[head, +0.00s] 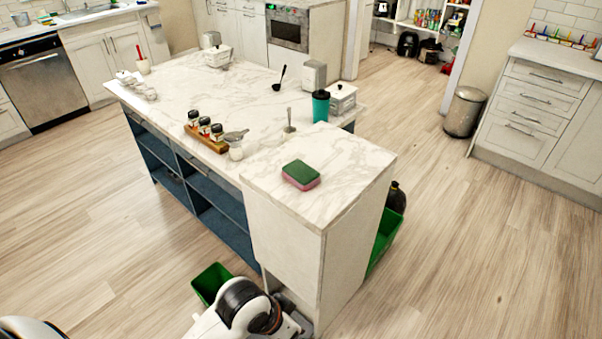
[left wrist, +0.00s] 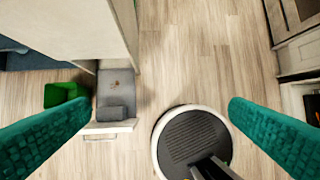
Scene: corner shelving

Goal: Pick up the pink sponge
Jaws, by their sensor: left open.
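The pink sponge (head: 301,180) has a green top layer and lies flat on the raised marble-topped end block (head: 345,160) of the kitchen island in the head view. Nothing touches it. My left gripper (left wrist: 160,105) shows in the left wrist view as two green textured fingers, wide apart with nothing between them. It points down toward the floor beside a cabinet, and the sponge is not in that view. The head view does not show the left fingers. My right gripper is in neither view.
The island top (head: 190,80) holds a spice rack (head: 206,136), a teal cup (head: 320,107) and a ladle (head: 280,78). A green bin (head: 211,283) stands on the floor by the island. An open drawer (left wrist: 115,88) holds a grey block.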

